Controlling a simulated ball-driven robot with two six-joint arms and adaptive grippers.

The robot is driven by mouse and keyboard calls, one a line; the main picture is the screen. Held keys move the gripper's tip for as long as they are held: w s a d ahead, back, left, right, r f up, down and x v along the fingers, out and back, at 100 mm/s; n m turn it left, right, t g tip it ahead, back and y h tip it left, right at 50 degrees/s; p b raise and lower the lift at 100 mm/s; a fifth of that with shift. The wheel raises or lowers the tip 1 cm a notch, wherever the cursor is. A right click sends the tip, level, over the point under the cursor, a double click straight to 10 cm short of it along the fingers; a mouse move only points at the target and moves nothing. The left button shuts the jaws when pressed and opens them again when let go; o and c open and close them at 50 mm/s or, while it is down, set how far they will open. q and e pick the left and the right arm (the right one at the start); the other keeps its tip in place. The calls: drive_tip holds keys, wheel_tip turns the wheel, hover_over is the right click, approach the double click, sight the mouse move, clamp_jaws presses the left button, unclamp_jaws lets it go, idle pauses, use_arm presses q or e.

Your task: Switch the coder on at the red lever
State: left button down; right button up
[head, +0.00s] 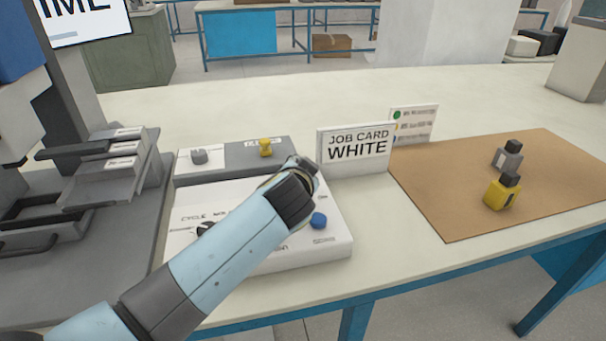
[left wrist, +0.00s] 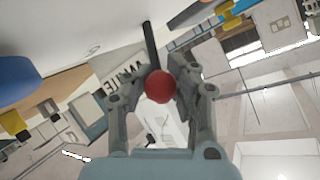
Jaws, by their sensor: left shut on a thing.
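The red lever shows in the left wrist view as a red ball knob (left wrist: 159,87) on a dark rod. My left gripper (left wrist: 163,76) has its fingers on either side of the knob and is shut on it. In the head view my left arm reaches over the white control box (head: 335,243), and its wrist hides the gripper and the red lever. The box also carries a blue button (head: 318,220) and a dark rotary knob (head: 206,229), partly behind my arm. My right gripper is not in view.
A panel behind the box has a yellow knob (head: 266,148) and a grey knob (head: 199,156). A job card reading WHITE (head: 357,158) stands beside it. A grey machine (head: 130,185) stands left.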

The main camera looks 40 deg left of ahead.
use_arm(q)
drive_tip(key=c, duration=1.5)
unclamp_jaws()
drive_tip(key=shift+s, duration=0.1)
drive_tip(key=o, duration=0.4)
drive_tip(key=shift+s+d+r, duration=0.1)
drive_tip(key=shift+s+r, duration=0.1)
drive_tip(key=shift+s, duration=0.05)
drive_tip(key=shift+o, duration=0.6)
drive_tip(key=shift+w+f, duration=0.15)
drive_tip(key=v, duration=0.7)
drive_tip(key=shift+s, duration=0.25)
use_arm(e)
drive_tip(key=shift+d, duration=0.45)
